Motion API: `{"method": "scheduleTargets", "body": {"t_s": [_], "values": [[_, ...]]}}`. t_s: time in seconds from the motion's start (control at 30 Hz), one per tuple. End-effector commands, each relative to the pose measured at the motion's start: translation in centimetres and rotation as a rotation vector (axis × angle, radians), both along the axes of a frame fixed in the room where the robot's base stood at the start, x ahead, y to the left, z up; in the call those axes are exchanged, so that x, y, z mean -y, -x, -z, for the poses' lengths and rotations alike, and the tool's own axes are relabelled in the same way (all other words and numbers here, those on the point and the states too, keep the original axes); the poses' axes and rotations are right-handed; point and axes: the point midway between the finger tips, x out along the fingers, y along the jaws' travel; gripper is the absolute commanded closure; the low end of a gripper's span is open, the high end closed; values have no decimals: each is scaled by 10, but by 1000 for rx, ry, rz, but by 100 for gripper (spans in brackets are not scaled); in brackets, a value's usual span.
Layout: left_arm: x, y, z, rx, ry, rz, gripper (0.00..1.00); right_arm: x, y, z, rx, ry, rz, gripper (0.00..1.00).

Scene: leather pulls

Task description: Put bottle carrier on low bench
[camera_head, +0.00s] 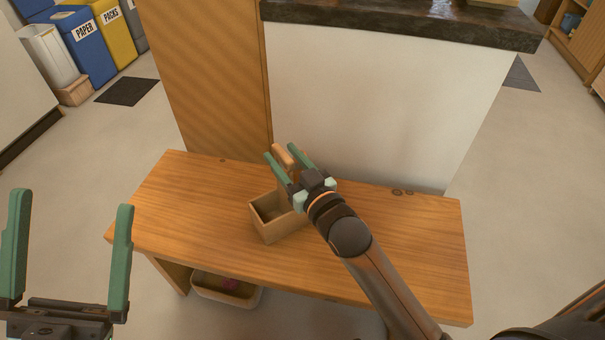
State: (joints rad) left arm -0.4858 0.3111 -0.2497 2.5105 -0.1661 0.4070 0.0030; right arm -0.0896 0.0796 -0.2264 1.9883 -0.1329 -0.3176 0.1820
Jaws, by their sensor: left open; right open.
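The bottle carrier (270,224) is a small wooden box with an upright middle piece and a light wooden handle bar (284,156). It appears to stand upright on the low bench (405,240), near its middle. My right gripper (290,156) is at the carrier's top, its green fingers apart on either side of the handle. Its wrist and fingers hide the carrier's right part. Whether the fingers touch the handle I cannot tell. My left gripper (68,245) is open and empty at the lower left, off the bench's left end.
A tan bin (225,290) with something pink in it sits under the bench. A wooden panel (208,75) and a white counter (385,105) with a dark top stand behind. The bench's left and right parts are clear. Recycling bins (82,45) stand far left.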

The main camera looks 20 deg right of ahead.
Motion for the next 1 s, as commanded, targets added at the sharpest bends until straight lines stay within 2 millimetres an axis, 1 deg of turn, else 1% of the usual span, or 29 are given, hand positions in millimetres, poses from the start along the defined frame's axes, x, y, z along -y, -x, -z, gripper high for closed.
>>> {"method": "scheduleTargets", "body": {"t_s": [0.03,0.1,0.3,0.43,0.57,0.63,0.67,0.77,0.8,0.87,0.9,1.0], "values": [[0,0,-6,4,-2,-3,0,2,11,-1,-4,1,0,48],[-1,0,-10,9,-6,-7,0,5,24,-1,-4,2,0,48],[-2,1,-19,24,-9,-19,0,11,57,-1,-3,1,0,48],[-2,1,-22,27,-11,-24,0,14,72,0,-2,0,1,48],[-3,1,-23,26,-13,-27,0,16,80,-1,0,1,0,48],[-3,1,-23,25,-14,-28,0,15,84,-9,29,7,-7,48],[-3,1,-22,26,-15,-28,0,14,86,-18,59,13,-15,48],[-3,1,-22,25,-16,-28,0,7,103,-69,241,48,-62,48],[-3,1,-22,24,-16,-28,0,2,115,-95,337,63,-87,48],[-3,1,-22,24,-16,-28,0,-4,135,-132,477,81,-124,48],[-3,1,-22,23,-16,-29,0,-8,150,-154,564,90,-146,48],[-3,1,-21,23,-16,-29,0,-16,184,-195,741,104,-186,48]]}}
